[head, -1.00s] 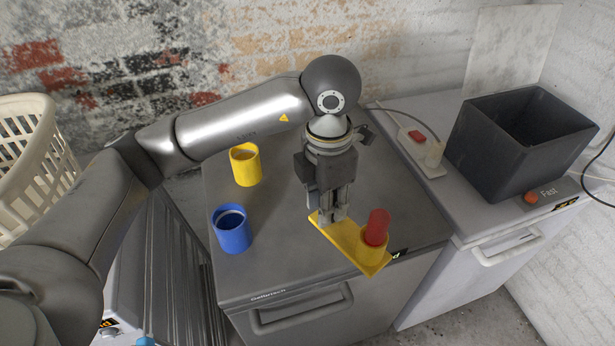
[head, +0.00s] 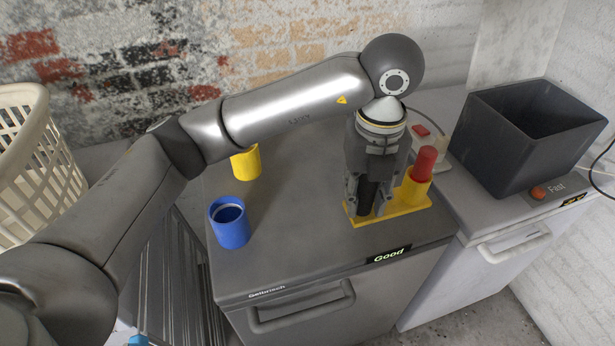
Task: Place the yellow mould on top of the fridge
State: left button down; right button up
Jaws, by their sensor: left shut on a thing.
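The yellow mould (head: 408,208) is a flat plate with a round yellow cup at its right end. A red cylinder (head: 425,163) stands in that cup. My left gripper (head: 370,212) points down at the plate's left end and is shut on the mould; the fingers and a dark part between them hide the exact grip. The mould is over the right front part of the dark grey top of the fridge (head: 300,220), whose front label reads "Good". The plate looks roughly level, at or just above the top; I cannot tell if it touches. My right gripper is not in view.
A blue cup (head: 230,228) and a yellow cup (head: 246,164) stand on the fridge top at left. On the neighbouring white unit are a black bin (head: 515,150) and a small board with a red button (head: 420,131). A cream basket (head: 35,170) is at far left.

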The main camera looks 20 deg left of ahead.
pick_arm(q)
jog(key=w+a+f, duration=0.2)
jog(key=a+f, duration=0.1)
jog(key=a, duration=0.1)
jog(key=w+a+f+p, duration=0.1)
jog(key=w+a+f, duration=0.1)
jog(key=a+f, duration=0.1)
jog(key=w+a+f+p, duration=0.1)
jog(key=w+a+f, duration=0.1)
jog(key=a+f, duration=0.1)
jog(key=shift+a, duration=0.9)
jog(key=f, duration=0.1)
jog(key=f+p, duration=0.1)
jog(key=f, duration=0.1)
jog(key=shift+a+f+p, duration=0.1)
jog(key=shift+a+p, duration=0.15)
jog(key=shift+p, duration=0.15)
jog(key=shift+f, duration=0.3)
jog(key=c, duration=1.1)
grip_release()
jog(key=shift+f, duration=0.1)
